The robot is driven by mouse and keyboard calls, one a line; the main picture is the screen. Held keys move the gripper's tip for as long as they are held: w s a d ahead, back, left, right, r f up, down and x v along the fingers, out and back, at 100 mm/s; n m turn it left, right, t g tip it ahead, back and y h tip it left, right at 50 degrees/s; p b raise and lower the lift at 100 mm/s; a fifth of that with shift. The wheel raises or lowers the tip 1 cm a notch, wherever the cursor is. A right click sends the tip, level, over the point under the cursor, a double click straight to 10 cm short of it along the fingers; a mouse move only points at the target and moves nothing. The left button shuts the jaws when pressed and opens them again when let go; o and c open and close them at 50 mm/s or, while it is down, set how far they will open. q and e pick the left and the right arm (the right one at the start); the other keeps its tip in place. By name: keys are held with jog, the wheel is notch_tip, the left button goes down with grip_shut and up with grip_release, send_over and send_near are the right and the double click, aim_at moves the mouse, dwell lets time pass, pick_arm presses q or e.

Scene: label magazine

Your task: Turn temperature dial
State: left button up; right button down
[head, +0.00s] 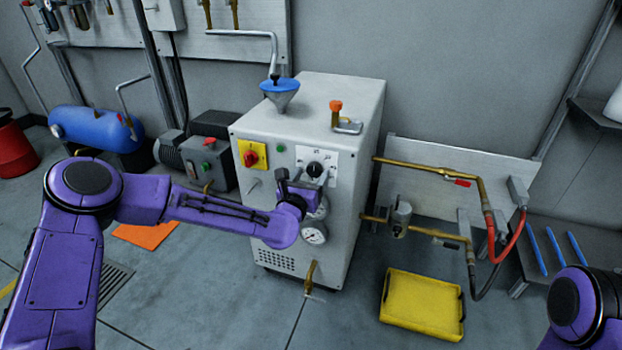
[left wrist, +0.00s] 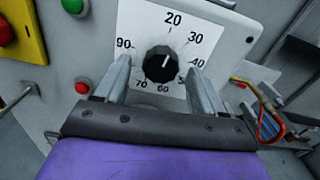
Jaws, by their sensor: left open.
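The temperature dial (head: 315,169) is a round black knob on a white scale plate on the front of a grey machine. In the left wrist view the dial (left wrist: 160,64) shows a white pointer mark, with numbers from 20 to 90 around it. My left gripper (head: 298,178) is just in front of the dial, below and left of it in the head view. In the left wrist view its two fingers (left wrist: 160,80) are spread apart on either side of the dial, with nothing held between them. My right gripper is outside both views.
The grey machine (head: 340,110) carries a yellow plate with a red switch (head: 251,157), a green button (head: 281,149) and a pressure gauge (head: 314,233). Brass pipes (head: 420,167) run to the right. A yellow tray (head: 422,308) lies on the floor.

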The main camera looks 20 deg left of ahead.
pick_arm(q)
jog(key=shift+w, duration=0.3)
jog(key=c, duration=1.1)
jog(key=shift+o, duration=0.2)
jog(key=shift+m, duration=0.4)
jog(key=m, duration=0.4)
jog(key=shift+m, duration=0.4)
jog(key=m+p, duration=0.1)
jog(key=m, duration=0.4)
jog(key=shift+a, duration=0.1)
jog(key=m+p, duration=0.1)
jog(key=m, duration=0.5)
jog(key=shift+r, duration=0.1)
jog(key=m+p, duration=0.1)
jog(key=m, duration=0.4)
jog(key=shift+p, duration=0.4)
jog(key=shift+m, duration=0.4)
